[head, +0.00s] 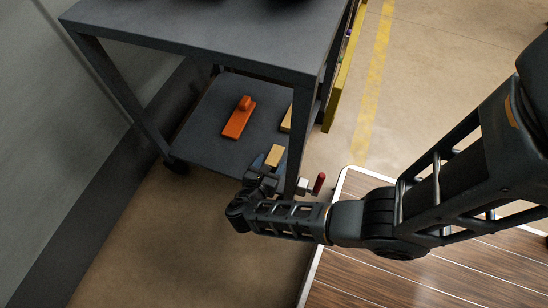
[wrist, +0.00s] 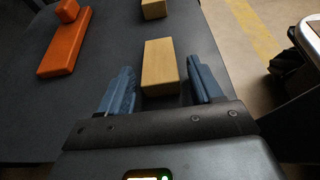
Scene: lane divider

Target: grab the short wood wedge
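A tan wooden block (head: 274,155), the nearer of two, lies on the cart's lower shelf. In the wrist view this wooden block (wrist: 160,62) is ahead of and partly between my blue fingers, with a gap on each side. My gripper (head: 266,170) is open at the shelf's front edge; its fingers also show in the wrist view (wrist: 161,75). A second tan wooden block (head: 287,120) lies farther back, partly hidden by a cart leg and cut off in the wrist view (wrist: 153,8). I cannot tell which block is the short wedge.
An orange object with a raised knob (head: 237,122) lies left on the lower shelf (head: 205,128). The dark cart's top (head: 220,35) overhangs the shelf, and its front leg (head: 298,150) stands close to my gripper. Bare shelf lies between the orange object and the blocks.

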